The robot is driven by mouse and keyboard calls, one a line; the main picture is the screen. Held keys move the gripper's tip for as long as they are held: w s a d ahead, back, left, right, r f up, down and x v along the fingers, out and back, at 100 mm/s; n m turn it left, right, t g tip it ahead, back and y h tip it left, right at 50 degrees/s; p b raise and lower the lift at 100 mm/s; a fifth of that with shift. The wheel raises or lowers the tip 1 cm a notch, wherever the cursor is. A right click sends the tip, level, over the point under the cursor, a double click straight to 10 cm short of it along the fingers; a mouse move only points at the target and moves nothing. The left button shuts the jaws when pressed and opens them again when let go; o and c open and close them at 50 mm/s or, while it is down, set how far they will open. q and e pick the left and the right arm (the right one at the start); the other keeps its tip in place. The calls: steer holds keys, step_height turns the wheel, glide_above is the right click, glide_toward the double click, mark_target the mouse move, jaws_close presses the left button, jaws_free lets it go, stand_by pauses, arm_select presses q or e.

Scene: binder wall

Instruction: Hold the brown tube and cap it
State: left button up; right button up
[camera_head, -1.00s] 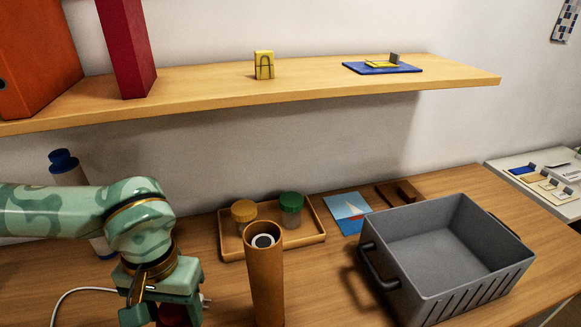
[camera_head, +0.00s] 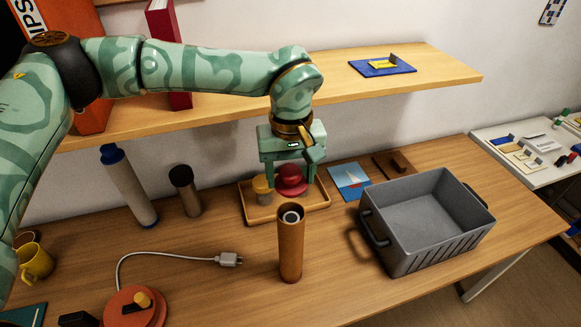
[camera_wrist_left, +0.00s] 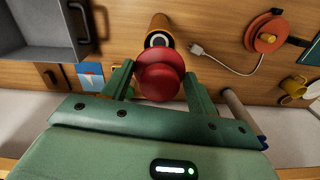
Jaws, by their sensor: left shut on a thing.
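The brown tube (camera_head: 290,252) stands upright on the table, open at the top, with a white ring-like end of something showing inside. It also shows in the left wrist view (camera_wrist_left: 161,24). My left gripper (camera_head: 289,177) is shut on a red, round, stepped cap (camera_head: 291,185), which hangs in the air. In the left wrist view the cap (camera_wrist_left: 160,76) sits between the two green fingers and overlaps the tube's lower edge. In the head view the cap appears above and behind the tube's mouth, apart from it. My right gripper is not in view.
A wooden tray (camera_head: 262,213) with a yellow-lidded jar (camera_head: 262,188) lies behind the tube. A grey crate (camera_head: 425,225) stands to the right. A white cable with a plug (camera_head: 229,259) and an orange reel (camera_head: 134,308) lie left. The shelf (camera_head: 400,88) overhangs the back.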

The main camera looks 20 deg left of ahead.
mark_target(292, 190)
arm_select(q)
steer(key=shift+d, duration=0.1)
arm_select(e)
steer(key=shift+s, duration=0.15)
arm_select(q)
steer(key=shift+r, duration=0.1)
steer(key=shift+f, duration=0.6)
steer(key=shift+f+b, duration=0.5)
steer(key=shift+f, duration=0.35)
steer(key=shift+f+b, duration=0.35)
steer(key=shift+f, duration=0.55)
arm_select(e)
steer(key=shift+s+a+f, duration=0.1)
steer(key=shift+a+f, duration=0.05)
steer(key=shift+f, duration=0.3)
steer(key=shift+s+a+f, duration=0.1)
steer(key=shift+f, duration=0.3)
